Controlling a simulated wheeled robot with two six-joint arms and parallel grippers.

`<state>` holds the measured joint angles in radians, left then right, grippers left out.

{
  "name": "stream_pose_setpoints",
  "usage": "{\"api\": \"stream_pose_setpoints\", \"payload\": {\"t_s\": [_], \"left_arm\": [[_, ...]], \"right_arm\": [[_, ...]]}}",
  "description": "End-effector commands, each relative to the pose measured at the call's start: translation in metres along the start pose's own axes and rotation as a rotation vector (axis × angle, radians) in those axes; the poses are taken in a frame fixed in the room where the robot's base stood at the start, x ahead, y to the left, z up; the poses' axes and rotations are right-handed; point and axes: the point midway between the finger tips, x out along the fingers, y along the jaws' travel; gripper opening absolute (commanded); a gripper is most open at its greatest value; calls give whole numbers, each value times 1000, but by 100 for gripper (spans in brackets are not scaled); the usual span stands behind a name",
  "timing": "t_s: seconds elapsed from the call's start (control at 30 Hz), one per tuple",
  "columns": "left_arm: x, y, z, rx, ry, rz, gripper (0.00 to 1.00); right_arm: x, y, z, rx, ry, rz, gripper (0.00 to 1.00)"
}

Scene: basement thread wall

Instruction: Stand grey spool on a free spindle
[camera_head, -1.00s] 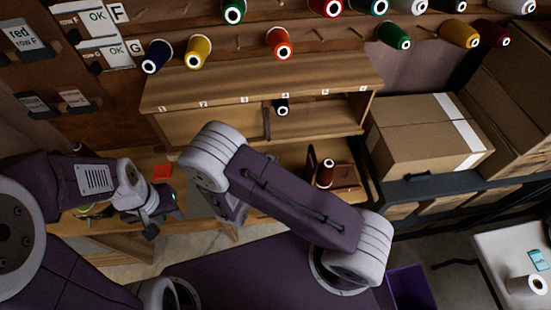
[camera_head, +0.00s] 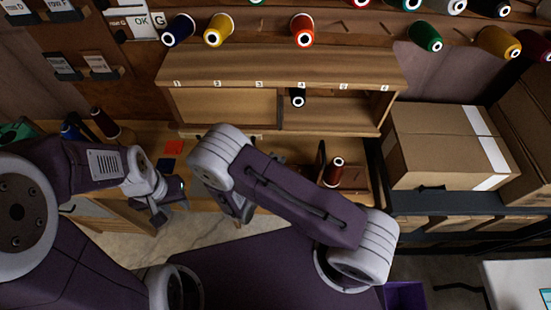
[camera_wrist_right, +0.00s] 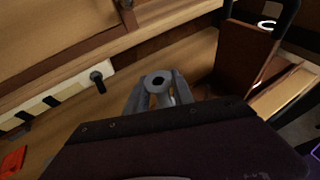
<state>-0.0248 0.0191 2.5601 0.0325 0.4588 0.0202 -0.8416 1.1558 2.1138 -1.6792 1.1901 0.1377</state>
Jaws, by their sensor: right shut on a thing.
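In the right wrist view a grey spool (camera_wrist_right: 158,82), its hollow end showing, sits between the fingers of my right gripper (camera_wrist_right: 160,93), which is shut on it. In the head view my right gripper (camera_head: 240,208) is mostly hidden by my own arm, below the cabinet. My left gripper (camera_head: 168,208) hangs at the left over the bench's front edge; its jaw opening is unclear. On the thread wall at the top, a bare spindle (camera_head: 345,27) shows between the orange spool (camera_head: 302,30) and the green spool (camera_head: 427,37).
The cabinet (camera_head: 280,66) with numbered labels projects below the wall. A dark red spool (camera_head: 334,172) stands in a wooden holder on the bench. Navy (camera_head: 178,30) and yellow (camera_head: 219,30) spools hang at upper left. Cardboard boxes (camera_head: 445,140) fill the right side.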

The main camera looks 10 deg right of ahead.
Motion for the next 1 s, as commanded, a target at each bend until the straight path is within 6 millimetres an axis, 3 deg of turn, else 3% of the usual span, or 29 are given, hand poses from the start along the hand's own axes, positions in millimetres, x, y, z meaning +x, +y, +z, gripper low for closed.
{"api": "stream_pose_setpoints", "payload": {"t_s": [0.03,0.43,1.0], "left_arm": [[10,0,1,0,0,0,36],[48,-1,5,0,0,0,36],[50,-1,5,0,0,0,36]], "right_arm": [[5,0,-11,-1,0,0,0],[22,0,-54,-1,0,0,0],[22,0,-56,0,0,0,0]]}}
